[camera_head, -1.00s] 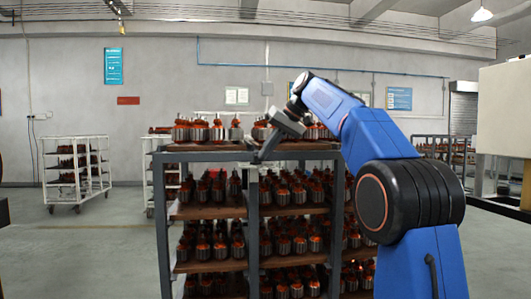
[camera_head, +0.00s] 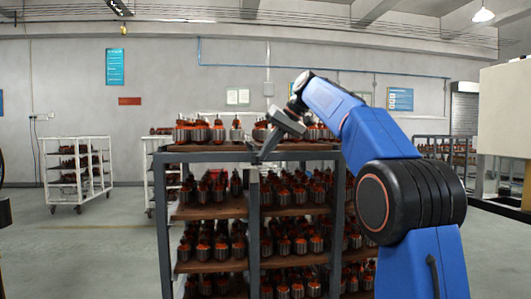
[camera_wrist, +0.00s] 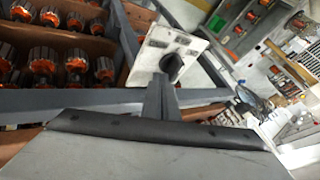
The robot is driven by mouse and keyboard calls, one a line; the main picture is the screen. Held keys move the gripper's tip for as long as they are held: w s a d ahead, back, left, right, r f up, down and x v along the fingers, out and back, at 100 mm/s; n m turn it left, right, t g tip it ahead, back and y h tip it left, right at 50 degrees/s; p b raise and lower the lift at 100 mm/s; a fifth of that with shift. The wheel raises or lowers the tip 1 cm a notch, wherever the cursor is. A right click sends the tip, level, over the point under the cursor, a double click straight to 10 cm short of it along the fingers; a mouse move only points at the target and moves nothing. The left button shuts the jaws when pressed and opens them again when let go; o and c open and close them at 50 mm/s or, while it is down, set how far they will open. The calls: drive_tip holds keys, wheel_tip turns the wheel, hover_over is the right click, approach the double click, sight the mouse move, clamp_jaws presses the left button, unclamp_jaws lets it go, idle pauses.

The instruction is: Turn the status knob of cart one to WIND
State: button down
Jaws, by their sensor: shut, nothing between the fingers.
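The status knob (camera_wrist: 172,66) is black and sits on a white plate with small dark markings (camera_wrist: 157,43) in the wrist view. The markings are too small to read. The plate is fixed at the grey frame of a cart (camera_head: 163,215), which holds several shelves of armatures. My gripper (camera_wrist: 161,88) is shut, with its fingertips just below the knob in the wrist view. I cannot tell whether they touch it. In the head view my gripper (camera_head: 263,155) is at the cart's top front rail. The knob is too small to make out there.
Armatures with orange windings (camera_head: 295,190) fill the cart's shelves close behind the rail. White carts (camera_head: 77,172) stand farther back on the left. A large pale machine (camera_head: 505,110) is at the right. The floor at the left is clear.

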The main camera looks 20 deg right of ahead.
drive_tip(key=shift+d, duration=0.15)
idle(0.4)
drive_tip(key=shift+w+d, duration=0.3)
drive_tip(key=shift+d, duration=0.3)
drive_tip(key=shift+d, duration=0.1)
